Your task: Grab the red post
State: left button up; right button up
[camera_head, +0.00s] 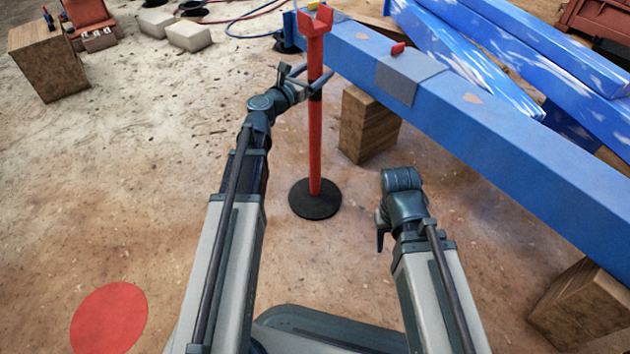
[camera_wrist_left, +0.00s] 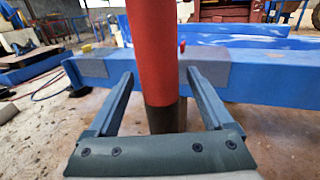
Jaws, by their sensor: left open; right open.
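The red post (camera_head: 315,140) stands upright on a round black base (camera_head: 315,199), with a forked red top and a dark band partway up. My left gripper (camera_head: 306,80) is open at the post's dark band. In the left wrist view the post (camera_wrist_left: 154,50) rises between the two open fingers of the gripper (camera_wrist_left: 160,100), with a visible gap on each side. My right gripper (camera_head: 382,228) is low to the right of the base, apart from the post; its fingers are mostly hidden behind its wrist.
A long blue beam (camera_head: 500,140) on wooden blocks (camera_head: 368,125) runs close behind and right of the post. More blue beams (camera_head: 470,60) lie at the upper right. A red disc (camera_head: 109,318) marks the ground at lower left.

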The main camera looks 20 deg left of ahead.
pick_arm(q)
grip_shut()
dwell(1.3)
